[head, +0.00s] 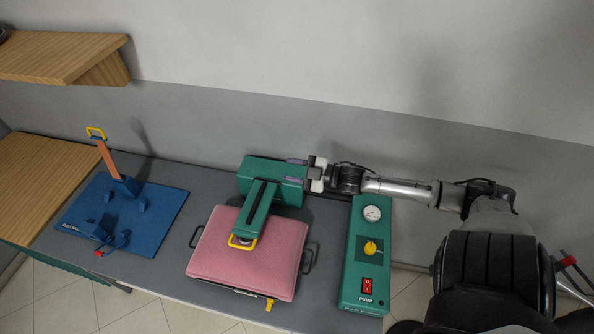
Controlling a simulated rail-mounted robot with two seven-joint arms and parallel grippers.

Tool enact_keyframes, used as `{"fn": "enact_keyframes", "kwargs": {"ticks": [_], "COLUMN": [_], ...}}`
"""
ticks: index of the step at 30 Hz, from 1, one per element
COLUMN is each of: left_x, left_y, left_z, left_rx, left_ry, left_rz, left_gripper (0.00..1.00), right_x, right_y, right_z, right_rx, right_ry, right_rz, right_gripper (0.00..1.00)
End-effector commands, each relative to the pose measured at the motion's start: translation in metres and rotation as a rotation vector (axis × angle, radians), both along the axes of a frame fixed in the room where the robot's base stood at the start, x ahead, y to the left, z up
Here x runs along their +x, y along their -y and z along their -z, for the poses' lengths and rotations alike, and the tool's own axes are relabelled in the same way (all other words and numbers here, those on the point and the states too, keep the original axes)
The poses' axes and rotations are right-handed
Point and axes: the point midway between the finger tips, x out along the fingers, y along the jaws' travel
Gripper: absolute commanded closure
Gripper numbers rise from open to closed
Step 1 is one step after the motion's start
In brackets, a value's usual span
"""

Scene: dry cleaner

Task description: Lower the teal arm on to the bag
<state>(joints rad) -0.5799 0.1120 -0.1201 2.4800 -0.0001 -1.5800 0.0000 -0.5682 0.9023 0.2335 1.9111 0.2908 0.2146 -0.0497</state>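The teal arm (258,212) reaches from a teal housing (260,168) out over the bag. A yellow handle (242,243) is at its front end, with a dark round part beside it. The pink bag (265,268) lies flat on a dark base with side handles. The arm's tip overlaps the bag's back part in the head view; I cannot tell whether it touches. My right gripper (295,171) is at the right side of the housing, its two grey-purple fingers apart, over or beside the housing. It is away from the yellow handle. My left gripper is out of view.
A teal pump box (350,260) with a gauge (372,213), yellow knob (370,247) and red switch (368,286) stands right of the bag. A blue fixture (150,212) with an orange lever (107,158) is at left. A wooden shelf (60,58) hangs upper left.

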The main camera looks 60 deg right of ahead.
Motion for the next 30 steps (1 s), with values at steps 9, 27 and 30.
{"fn": "enact_keyframes", "kwargs": {"ticks": [9, 27, 30], "left_x": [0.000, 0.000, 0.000], "left_y": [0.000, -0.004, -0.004], "left_z": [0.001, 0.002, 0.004], "left_rx": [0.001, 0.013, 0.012], "left_ry": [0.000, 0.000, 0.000], "left_rz": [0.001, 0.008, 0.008], "left_gripper": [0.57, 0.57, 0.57], "right_x": [-0.012, -0.004, 0.015], "right_y": [0.003, 0.003, 0.003], "right_z": [0.000, -0.010, -0.036], "right_rx": [-0.001, -0.001, -0.001], "right_ry": [0.001, 0.030, 0.104], "right_rz": [-0.001, 0.000, -0.001], "right_gripper": [0.62, 0.94, 1.00]}}
